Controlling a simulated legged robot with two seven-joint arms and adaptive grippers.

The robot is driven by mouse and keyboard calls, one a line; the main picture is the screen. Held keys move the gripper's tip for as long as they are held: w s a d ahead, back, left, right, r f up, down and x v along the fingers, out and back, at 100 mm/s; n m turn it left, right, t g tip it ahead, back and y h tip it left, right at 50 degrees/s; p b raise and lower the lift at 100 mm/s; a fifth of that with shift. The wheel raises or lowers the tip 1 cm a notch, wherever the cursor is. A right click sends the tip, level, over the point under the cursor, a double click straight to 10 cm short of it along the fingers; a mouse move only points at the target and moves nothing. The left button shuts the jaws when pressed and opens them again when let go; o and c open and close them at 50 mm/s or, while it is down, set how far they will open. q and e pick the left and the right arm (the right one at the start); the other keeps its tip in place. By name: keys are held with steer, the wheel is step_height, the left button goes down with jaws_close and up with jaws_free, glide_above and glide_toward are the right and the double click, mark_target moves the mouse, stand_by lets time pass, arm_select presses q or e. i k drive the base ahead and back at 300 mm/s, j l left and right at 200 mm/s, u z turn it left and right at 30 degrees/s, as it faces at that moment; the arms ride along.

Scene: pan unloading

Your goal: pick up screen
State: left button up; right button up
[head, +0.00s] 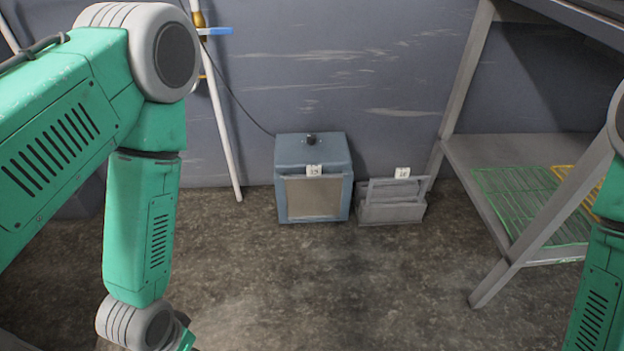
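A green mesh screen (522,200) lies flat on the lower shelf of the rack at the right. A yellow mesh screen (566,173) lies behind and to its right, partly hidden by the rack leg and my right arm. I cannot tell which one the task means. Both my grippers are outside the head view. My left arm comes down on the left, with its wrist at the bottom edge. My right arm shows only at the right edge. Neither visible arm part touches a screen.
A blue box (312,150) with a beige front panel (313,198) stands against the wall. A grey metal holder (391,213) stands next to it. A white pole (222,125) leans on the wall. The metal rack (488,150) has slanted legs. The middle floor is clear.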

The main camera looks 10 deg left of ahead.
mark_target(315, 194)
steer(key=i+j+z, duration=0.3)
steer(key=i+j, duration=0.3)
steer(key=i+j+z, duration=0.3)
steer(key=i+j, duration=0.3)
steer(key=j, duration=0.15)
